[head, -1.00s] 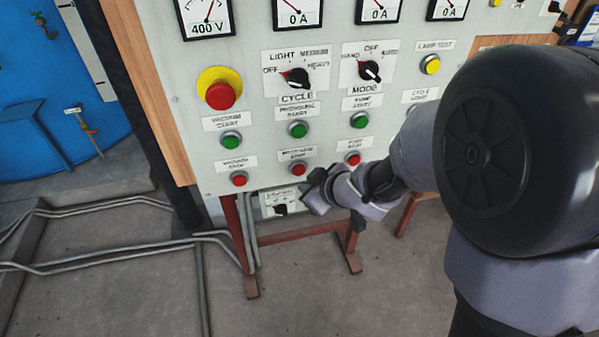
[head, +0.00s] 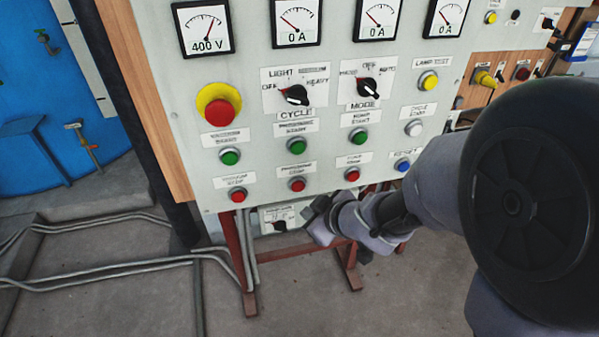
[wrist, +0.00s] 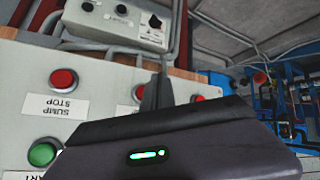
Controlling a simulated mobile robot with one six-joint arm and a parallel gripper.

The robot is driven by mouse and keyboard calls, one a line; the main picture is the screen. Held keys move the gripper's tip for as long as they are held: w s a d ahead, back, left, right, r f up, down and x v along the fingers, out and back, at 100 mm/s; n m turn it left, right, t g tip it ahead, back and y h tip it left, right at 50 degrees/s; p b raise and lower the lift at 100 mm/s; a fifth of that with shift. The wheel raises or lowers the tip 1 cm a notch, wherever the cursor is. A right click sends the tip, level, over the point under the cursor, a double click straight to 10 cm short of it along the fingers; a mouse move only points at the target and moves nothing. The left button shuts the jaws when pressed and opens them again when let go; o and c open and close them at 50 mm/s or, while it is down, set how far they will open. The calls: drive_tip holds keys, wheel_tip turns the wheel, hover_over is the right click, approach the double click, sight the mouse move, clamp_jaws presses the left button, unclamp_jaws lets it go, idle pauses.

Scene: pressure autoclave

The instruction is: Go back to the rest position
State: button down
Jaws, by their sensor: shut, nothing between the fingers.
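My gripper (head: 314,212) is in front of the lower edge of the grey control panel (head: 330,215), beside a small white switch box (head: 275,214) under it. Its fingers are together and empty. In the wrist view the dark fingers (wrist: 157,88) stand closed in front of the panel face, which appears upside down with a red button (wrist: 63,79) to their left. I cannot tell the exact gap between fingers and panel. My forearm and large dark elbow cover the right side of the head view.
The panel carries a red emergency button (head: 220,106), a CYCLE knob (head: 296,95), a MODE knob (head: 370,89) and several green and red buttons. Grey pipes (head: 110,276) run along the floor at left. A blue tank (head: 60,110) stands far left. The floor in front is clear.

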drive_tip(key=s+d+r+m+t+h, duration=0.1)
drive_tip(key=s+d+r+m+h, duration=0.2)
drive_tip(key=d+r+m+h, duration=0.5)
drive_tip(key=s+r+m+g+y, duration=0.1)
drive_tip(key=s+r+m+y, duration=0.1)
drive_tip(key=s, duration=0.7)
drive_tip(key=s+d+r+m+g+y, duration=0.1)
drive_tip(key=s+r+m+g+y, duration=0.1)
drive_tip(key=s+m, duration=0.3)
drive_tip(key=s, duration=0.4)
drive_tip(key=shift+s+r+y, duration=0.2)
drive_tip(key=shift+r+y, duration=0.2)
drive_tip(key=shift+d, duration=0.15)
